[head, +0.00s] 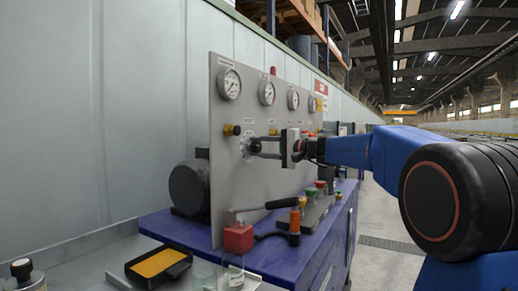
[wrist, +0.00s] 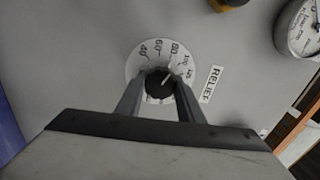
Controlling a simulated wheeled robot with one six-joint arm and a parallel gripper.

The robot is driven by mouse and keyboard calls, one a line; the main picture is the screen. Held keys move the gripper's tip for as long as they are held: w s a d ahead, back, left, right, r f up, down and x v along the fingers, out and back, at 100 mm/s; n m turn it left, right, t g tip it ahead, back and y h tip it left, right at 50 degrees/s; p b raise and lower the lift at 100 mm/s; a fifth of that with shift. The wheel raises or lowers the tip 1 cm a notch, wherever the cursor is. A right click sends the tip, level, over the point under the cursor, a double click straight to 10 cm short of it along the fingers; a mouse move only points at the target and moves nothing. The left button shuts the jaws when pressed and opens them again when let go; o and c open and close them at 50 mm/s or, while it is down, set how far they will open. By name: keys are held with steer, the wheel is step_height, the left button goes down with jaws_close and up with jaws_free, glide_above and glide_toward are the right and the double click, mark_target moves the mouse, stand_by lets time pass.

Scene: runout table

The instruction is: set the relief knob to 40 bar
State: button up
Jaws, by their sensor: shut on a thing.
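The relief knob (wrist: 159,86) is dark and sits in the middle of a round white dial (wrist: 136,67) marked 40, 60, 80 and higher. A "RELIEF" label (wrist: 211,84) is beside the dial. The knob's pale pointer line leans up and right, roughly toward the 80 to 100 marks and away from 40; the exact value is hard to read. My gripper (wrist: 158,88) is shut on the knob, one finger on each side. In the head view my gripper (head: 262,147) reaches the dial (head: 246,149) from the right.
The grey panel (head: 228,185) carries several gauges (head: 267,93) above and yellow-black knobs (head: 232,130) near the dial. A black-handled lever (head: 281,203), a red block (head: 238,238) and a black tray (head: 133,278) with a yellow inside are below. A motor (head: 188,187) stands behind the panel.

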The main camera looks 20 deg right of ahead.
steer(key=n, duration=1.3)
steer(key=shift+n, duration=0.4)
stand_by(0.3)
steer(key=o, duration=1.1)
steer(key=shift+c, duration=0.2)
steer(key=shift+s, duration=0.1)
steer(key=v, duration=1.7)
